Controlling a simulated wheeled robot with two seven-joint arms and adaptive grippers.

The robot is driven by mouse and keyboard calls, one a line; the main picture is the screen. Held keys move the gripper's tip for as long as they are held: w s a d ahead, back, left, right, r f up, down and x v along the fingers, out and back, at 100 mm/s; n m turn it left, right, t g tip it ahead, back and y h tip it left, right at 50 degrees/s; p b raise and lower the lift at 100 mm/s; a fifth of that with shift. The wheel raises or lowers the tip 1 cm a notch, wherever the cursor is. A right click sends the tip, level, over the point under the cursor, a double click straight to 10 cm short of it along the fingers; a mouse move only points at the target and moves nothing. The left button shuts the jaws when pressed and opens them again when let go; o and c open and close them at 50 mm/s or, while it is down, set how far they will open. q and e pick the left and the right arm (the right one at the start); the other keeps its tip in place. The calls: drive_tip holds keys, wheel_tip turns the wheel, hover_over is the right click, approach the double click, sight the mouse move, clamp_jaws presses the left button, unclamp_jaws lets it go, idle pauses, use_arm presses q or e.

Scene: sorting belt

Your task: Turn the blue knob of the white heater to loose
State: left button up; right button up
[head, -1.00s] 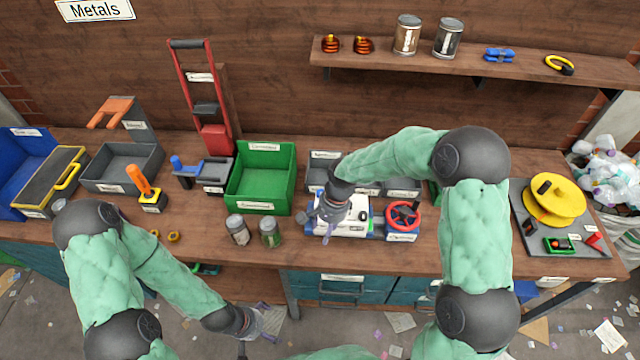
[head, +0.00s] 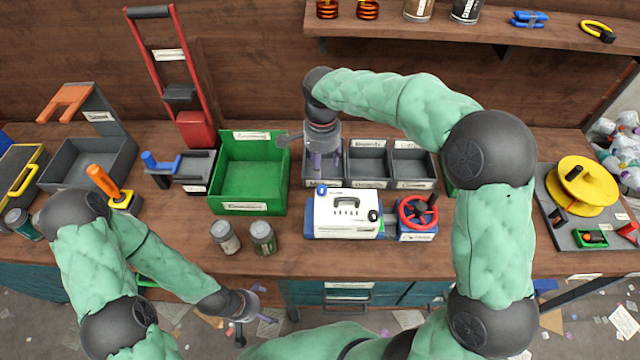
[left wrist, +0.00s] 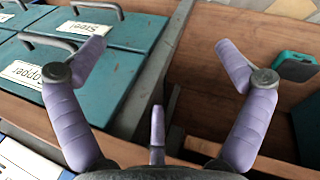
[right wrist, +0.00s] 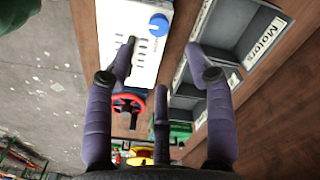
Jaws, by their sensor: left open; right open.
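The white heater (head: 340,215) stands on a blue base on the bench. Its blue knob (head: 322,189) is at the back left corner of its top; a dark knob is at its right. In the right wrist view the blue knob (right wrist: 158,24) shows on the white top. My right gripper (head: 325,158) is open and empty, pointing down over the left grey bin, behind the heater and apart from the knob.
A red handwheel (head: 418,210) stands just right of the heater. Grey bins (head: 367,184) stand behind it, a green crate (head: 252,206) to the left. Two cans (head: 263,238) stand front left. A yellow reel (head: 580,188) is far right. The bench front is clear.

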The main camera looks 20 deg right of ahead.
sight(322, 188)
wheel_tip(322, 188, down, 10)
drive_tip(key=b, duration=0.2)
drive_tip(key=shift+f+b, duration=0.2)
drive_tip(key=shift+b, duration=0.1)
clamp_jaws()
